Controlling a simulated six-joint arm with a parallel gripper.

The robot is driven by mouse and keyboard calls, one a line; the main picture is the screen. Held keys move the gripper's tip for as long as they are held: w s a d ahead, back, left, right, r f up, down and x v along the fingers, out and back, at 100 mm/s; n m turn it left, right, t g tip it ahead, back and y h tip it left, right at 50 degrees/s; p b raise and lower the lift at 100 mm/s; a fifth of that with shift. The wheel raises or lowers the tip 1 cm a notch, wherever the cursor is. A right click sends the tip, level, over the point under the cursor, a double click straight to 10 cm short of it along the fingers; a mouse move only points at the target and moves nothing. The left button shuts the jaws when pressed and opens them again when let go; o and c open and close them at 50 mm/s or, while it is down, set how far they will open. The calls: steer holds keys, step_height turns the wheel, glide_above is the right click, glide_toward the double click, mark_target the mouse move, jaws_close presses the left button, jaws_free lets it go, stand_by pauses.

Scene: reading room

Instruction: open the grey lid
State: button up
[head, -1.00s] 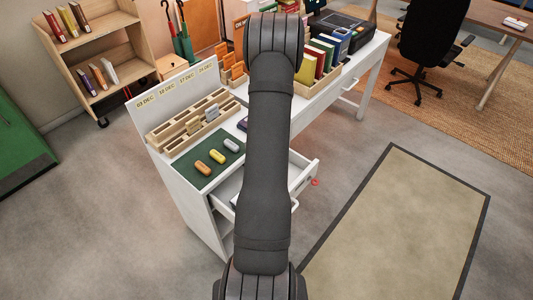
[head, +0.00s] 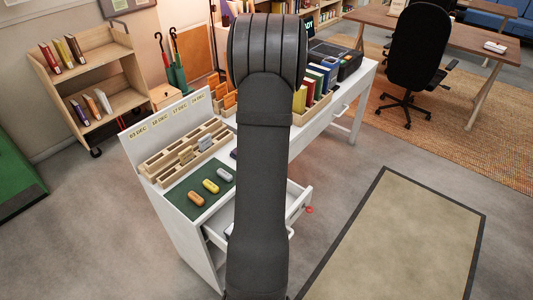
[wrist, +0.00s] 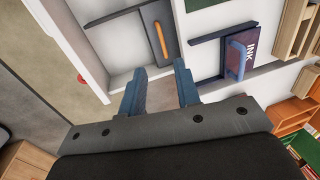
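In the wrist view, a grey lid (wrist: 150,22) with an orange bar handle (wrist: 160,40) lies in the white open drawer (wrist: 105,42). My gripper (wrist: 160,68) is open and empty, its two blue-grey fingers apart. In the picture, the fingertips sit just below the lid and handle; I cannot tell the height gap. In the head view my own arm covers the gripper and the lid. The drawer (head: 297,208) stands pulled out of the white desk there.
A dark INK lid (wrist: 234,62) with a blue handle lies right of my fingers. In the head view, several coloured pieces lie on a green mat (head: 184,203) beside a wooden slotted rack (head: 165,163). A red piece (head: 309,210) shows at the drawer front.

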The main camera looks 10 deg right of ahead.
steer(key=shift+s+d+r, duration=0.15)
steer(key=shift+r, duration=0.95)
steer(key=shift+s+d+r, duration=0.1)
steer(key=shift+s+r, duration=0.05)
steer(key=shift+r, duration=0.95)
steer(key=shift+f, duration=0.1)
steer(key=f, duration=0.5)
steer(key=w+a+f, duration=0.1)
steer(key=f, duration=0.5)
steer(key=w+a+f, duration=0.1)
steer(key=f, duration=0.5)
steer(key=shift+w+a, duration=0.2)
steer(key=shift+r, duration=0.15)
